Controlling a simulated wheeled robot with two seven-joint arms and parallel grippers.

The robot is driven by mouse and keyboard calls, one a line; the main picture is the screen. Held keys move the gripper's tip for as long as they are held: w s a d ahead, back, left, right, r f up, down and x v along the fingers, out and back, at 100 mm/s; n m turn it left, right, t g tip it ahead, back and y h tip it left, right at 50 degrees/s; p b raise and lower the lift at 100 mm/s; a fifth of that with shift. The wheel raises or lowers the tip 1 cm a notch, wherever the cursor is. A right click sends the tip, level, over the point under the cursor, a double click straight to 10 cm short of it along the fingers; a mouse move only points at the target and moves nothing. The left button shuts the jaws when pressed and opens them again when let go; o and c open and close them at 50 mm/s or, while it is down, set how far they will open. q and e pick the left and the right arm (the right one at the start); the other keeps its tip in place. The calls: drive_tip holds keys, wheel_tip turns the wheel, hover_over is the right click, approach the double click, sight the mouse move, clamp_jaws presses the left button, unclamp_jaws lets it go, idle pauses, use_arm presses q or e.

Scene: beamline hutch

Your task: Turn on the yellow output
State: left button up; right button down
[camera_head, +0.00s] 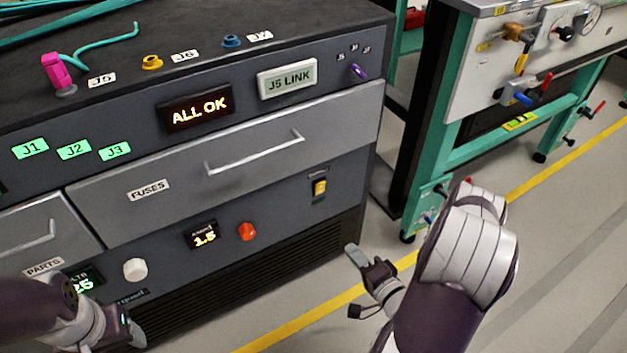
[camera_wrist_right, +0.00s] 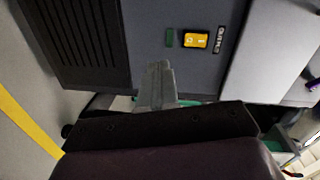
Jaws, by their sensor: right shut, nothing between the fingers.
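The yellow output switch (camera_head: 320,187) is a small rocker on the right end of the grey cabinet's lower front, under a small label. My right gripper (camera_head: 352,252) is shut and empty, below and to the right of the switch in the head view. Its closed fingertips (camera_wrist_right: 160,68) show apart from the switch in the wrist view. My left gripper (camera_head: 128,328) is at the lower left, near the white knob; its fingers are unclear.
The cabinet has a FUSES drawer (camera_head: 215,165) with a protruding handle above the switch, a red knob (camera_head: 247,231), a white knob (camera_head: 135,269) and an ALL OK display (camera_head: 195,108). A green-framed bench (camera_head: 430,130) stands at right. Open floor lies between.

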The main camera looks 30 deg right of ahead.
sight(321, 185)
drive_tip(key=r+m+t, duration=0.1)
drive_tip(key=r+t, duration=0.1)
drive_tip(key=r, duration=0.1)
drive_tip(key=d+r+m, duration=0.1)
drive_tip(key=r, duration=0.1)
drive_tip(key=shift+w+m+t, duration=0.2)
drive_tip(key=shift+m+t, duration=0.1)
drive_tip(key=shift+t, duration=0.1)
drive_tip(key=w+b, duration=0.1)
drive_tip(key=w, duration=0.3)
drive_tip(key=w+r+b, duration=0.1)
drive_tip(key=w+b, duration=0.1)
drive_tip(key=w, duration=0.2)
drive_tip(key=w+a+b, duration=0.1)
drive_tip(key=w+b, duration=0.1)
drive_tip(key=w, duration=0.3)
drive_tip(key=shift+w+a+r, duration=0.1)
drive_tip(key=shift+r, duration=0.15)
drive_tip(key=shift+w+r, duration=0.15)
drive_tip(key=shift+w, duration=0.15)
